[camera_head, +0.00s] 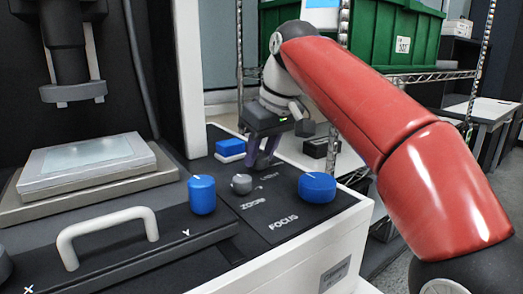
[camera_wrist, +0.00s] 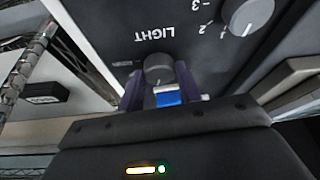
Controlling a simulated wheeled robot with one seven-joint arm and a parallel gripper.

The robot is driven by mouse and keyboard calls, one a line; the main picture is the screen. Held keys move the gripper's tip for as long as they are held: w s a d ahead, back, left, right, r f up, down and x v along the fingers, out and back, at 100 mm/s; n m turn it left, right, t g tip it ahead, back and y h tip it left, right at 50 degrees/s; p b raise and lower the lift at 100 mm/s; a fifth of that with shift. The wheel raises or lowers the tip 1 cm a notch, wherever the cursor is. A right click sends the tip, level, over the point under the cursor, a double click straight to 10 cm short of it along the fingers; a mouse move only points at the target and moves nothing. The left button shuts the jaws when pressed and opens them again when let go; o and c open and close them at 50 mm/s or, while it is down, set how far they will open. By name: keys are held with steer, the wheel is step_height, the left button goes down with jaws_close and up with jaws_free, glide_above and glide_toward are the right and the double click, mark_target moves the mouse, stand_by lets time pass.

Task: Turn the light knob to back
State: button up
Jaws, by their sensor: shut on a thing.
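The light knob (camera_wrist: 158,70) is a small grey round knob beside the printed LIGHT label on the black panel. In the wrist view it sits between the two purple fingertips of my gripper (camera_wrist: 160,82), which are shut on its sides. In the head view my gripper (camera_head: 265,162) points down at the panel behind the zoom knob, and its fingers hide the light knob. The knob's pointer mark cannot be made out.
The grey zoom knob (camera_head: 241,184) stands close to my fingers; the blue focus knob (camera_head: 317,187) is to the right. A blue-and-white block (camera_head: 230,149) is just left of my gripper. A tall blue knob (camera_head: 202,195) and a white handle (camera_head: 106,232) are further left.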

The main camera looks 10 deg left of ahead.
steer(key=m, duration=0.2)
steer(key=m+t+h, duration=0.1)
steer(key=m, duration=0.2)
steer(key=shift+s+a+t, duration=0.1)
steer(key=shift+a+t, duration=0.05)
steer(key=shift+t, duration=0.15)
steer(key=shift+m+h, duration=0.3)
steer(key=shift+m, duration=0.1)
steer(key=o, duration=1)
steer(key=shift+v, duration=3.9)
